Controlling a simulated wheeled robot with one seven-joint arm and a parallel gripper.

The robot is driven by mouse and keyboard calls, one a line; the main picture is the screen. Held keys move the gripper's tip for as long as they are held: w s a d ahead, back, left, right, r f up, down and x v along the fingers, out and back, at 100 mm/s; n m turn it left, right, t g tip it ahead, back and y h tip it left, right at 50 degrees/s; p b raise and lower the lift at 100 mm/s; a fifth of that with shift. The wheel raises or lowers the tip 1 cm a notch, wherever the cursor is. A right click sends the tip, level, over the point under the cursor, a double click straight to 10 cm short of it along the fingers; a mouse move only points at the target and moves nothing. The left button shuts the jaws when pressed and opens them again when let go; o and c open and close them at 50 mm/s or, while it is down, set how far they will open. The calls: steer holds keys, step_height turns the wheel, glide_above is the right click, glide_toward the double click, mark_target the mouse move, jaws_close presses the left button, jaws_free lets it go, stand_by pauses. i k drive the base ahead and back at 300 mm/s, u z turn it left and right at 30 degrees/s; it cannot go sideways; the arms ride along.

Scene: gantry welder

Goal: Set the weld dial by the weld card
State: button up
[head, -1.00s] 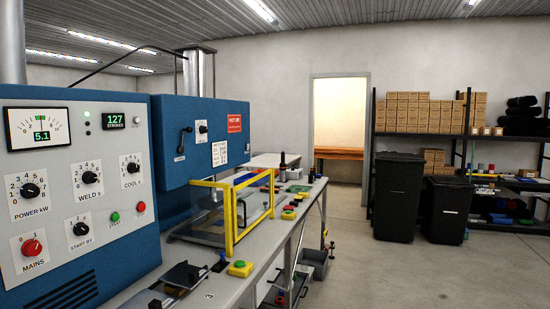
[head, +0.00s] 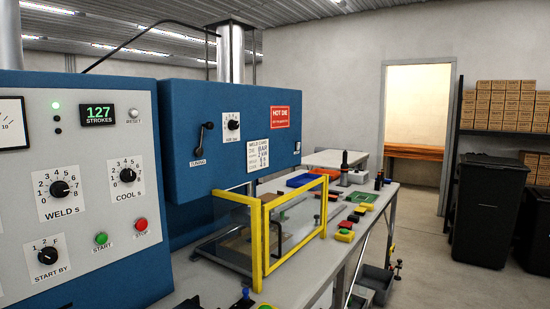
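The weld dial (head: 60,189) is a black knob on a white plate marked WELD S, numbered 0 to 8, on the grey control panel at the left. Its exact setting is too small to read surely. The weld card (head: 257,154) is a white label on the blue press housing. Its title and several lines show, but the values are too small to read surely. My gripper is not in view.
The COOL S dial (head: 127,175), START BY dial (head: 47,256), green start button (head: 101,239) and red stop button (head: 141,224) are close by. A yellow-framed guard (head: 265,240) stands on the bench. Open floor lies right of the bench, before black bins (head: 484,210).

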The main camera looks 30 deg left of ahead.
mark_target(57, 189)
steer(key=z, duration=0.05)
steer(key=i, duration=0.1)
steer(key=u, duration=1.3)
steer(key=k, duration=1.1)
steer(key=u, duration=1.15)
steer(key=i, duration=1.45)
steer(key=z, duration=0.4)
